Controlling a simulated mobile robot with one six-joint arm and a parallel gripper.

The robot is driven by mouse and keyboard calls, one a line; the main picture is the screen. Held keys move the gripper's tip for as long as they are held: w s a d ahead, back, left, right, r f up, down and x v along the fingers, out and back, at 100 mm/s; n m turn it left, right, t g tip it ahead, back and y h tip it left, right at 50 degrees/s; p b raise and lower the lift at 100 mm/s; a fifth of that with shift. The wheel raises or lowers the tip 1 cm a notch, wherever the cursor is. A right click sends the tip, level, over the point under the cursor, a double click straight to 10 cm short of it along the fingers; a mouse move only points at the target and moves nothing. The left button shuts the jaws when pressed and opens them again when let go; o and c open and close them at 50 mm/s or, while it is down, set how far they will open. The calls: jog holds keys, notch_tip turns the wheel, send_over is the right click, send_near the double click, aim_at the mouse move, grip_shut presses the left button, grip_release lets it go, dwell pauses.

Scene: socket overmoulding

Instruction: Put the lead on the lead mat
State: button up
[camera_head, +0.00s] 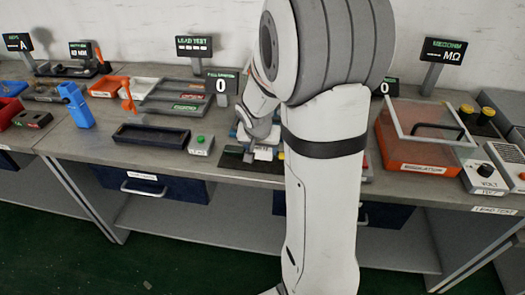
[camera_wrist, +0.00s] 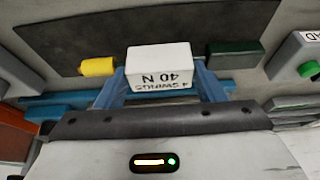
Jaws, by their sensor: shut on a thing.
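My gripper (camera_wrist: 163,82) has its blue fingers on both sides of a white block (camera_wrist: 160,58) and is shut on it. The block has upside-down print that reads about "40 N". It also shows small in the head view (camera_head: 264,154), at the end of my arm. A dark mat (camera_wrist: 170,22) lies beyond the block in the wrist view, and its left part (camera_head: 232,162) shows in the head view. I cannot make out a separate lead or cable. My arm hides part of the bench.
A yellow piece (camera_wrist: 98,67) and a dark green piece (camera_wrist: 233,54) flank the block. A box with a green button (camera_head: 201,144) and a dark tray (camera_head: 151,136) stand left of the mat. An orange bin with a clear lid (camera_head: 408,155) stands right.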

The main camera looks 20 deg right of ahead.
jog(key=shift+f, duration=0.65)
jog(key=shift+f, duration=0.15)
jog(key=o, duration=1.1)
jog(key=shift+r, duration=0.35)
jog(key=p+v, duration=0.1)
jog(key=v, duration=1)
jog(key=s+a+n+y, duration=0.1)
jog(key=s+a+n, duration=0.1)
jog(key=s, duration=0.3)
jog(key=s+a+r+n+g, duration=0.1)
jog(key=s+a+n, duration=0.1)
jog(key=s+a, duration=0.2)
jog(key=s+a+n+y, duration=0.1)
jog(key=s+a+n, duration=0.1)
jog(key=s, duration=0.6)
jog(key=shift+a+r+n+g+y, duration=0.3)
jog(key=shift+a+n, duration=0.1)
jog(key=shift+a, duration=0.1)
